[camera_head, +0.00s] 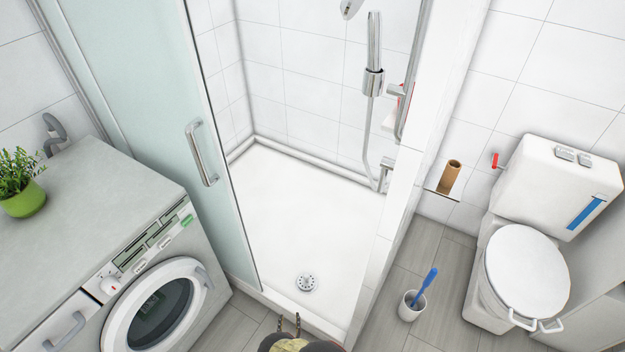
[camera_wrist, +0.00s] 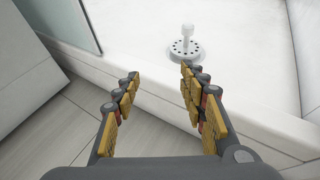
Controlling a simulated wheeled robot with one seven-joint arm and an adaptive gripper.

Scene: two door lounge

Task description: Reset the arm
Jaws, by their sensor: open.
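My gripper (camera_wrist: 160,88) is open and empty in the wrist view, its two padded fingers spread apart. It points down toward the front ledge of the shower, with the shower drain (camera_wrist: 185,48) beyond the right finger. In the head view my gripper (camera_head: 288,325) shows only in part at the bottom edge, in front of the shower ledge. The rest of my arm is out of the frame.
The shower tray (camera_head: 300,205) is open in front, with a glass door (camera_head: 150,90) at its left. A washing machine (camera_head: 150,290) stands left. A toilet (camera_head: 525,265) and a brush holder (camera_head: 411,305) stand right. Grey floor (camera_wrist: 60,115) lies before the ledge.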

